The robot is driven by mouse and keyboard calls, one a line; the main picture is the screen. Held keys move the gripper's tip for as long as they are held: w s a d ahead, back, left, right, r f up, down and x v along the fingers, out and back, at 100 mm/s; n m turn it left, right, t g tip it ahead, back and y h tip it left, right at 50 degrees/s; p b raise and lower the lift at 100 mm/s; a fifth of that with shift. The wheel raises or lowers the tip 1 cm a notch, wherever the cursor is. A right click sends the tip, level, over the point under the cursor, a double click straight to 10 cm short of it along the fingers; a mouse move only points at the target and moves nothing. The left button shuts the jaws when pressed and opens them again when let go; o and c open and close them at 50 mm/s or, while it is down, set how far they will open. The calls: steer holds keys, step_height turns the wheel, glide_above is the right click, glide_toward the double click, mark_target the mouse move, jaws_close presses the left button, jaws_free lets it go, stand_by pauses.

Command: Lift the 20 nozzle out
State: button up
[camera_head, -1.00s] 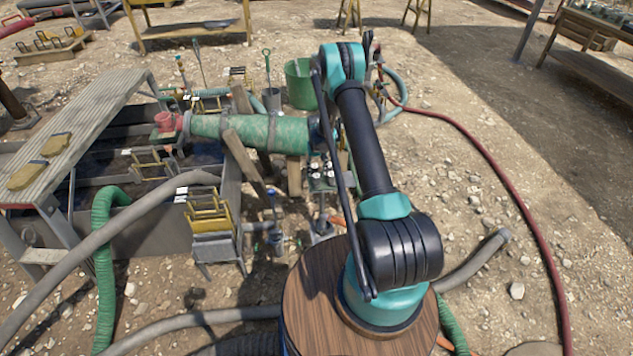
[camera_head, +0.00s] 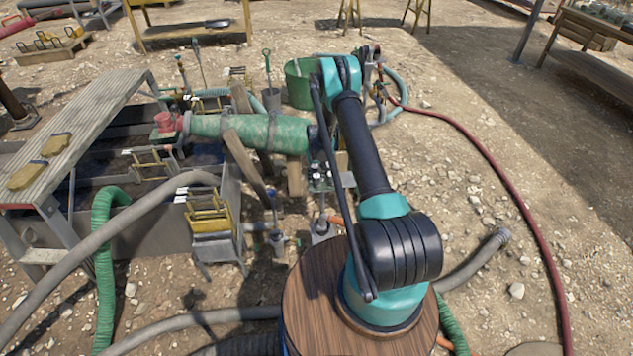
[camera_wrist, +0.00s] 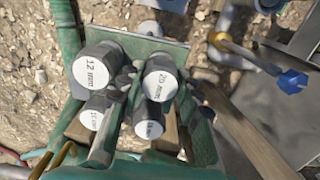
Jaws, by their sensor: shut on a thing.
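The 20 nozzle (camera_wrist: 160,82) is a dark fitting with a round white "20 mm" end label, right of centre in the wrist view. My gripper (camera_wrist: 159,88) is shut on it, one dark finger on each side. A 12 mm nozzle (camera_wrist: 91,70) stands to its left, near the left finger. Two smaller labelled nozzles, one at lower left (camera_wrist: 91,118) and one just below the 20 nozzle (camera_wrist: 148,128), are partly covered by the fingers. I cannot tell whether the 20 nozzle is still seated. In the head view my arm hides the gripper.
A flat grey-green plate (camera_wrist: 140,45) lies behind the nozzles. A blue-ended valve rod (camera_wrist: 291,81) and a wooden beam (camera_wrist: 255,140) are on the right. A green-wrapped pipe (camera_head: 245,130) and green bucket (camera_head: 300,84) are near the arm.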

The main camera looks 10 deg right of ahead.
mark_target(317, 176)
steer(key=shift+r, duration=0.1)
step_height(317, 176, up, 20)
steer(key=shift+f, duration=0.1)
stand_by(0.5)
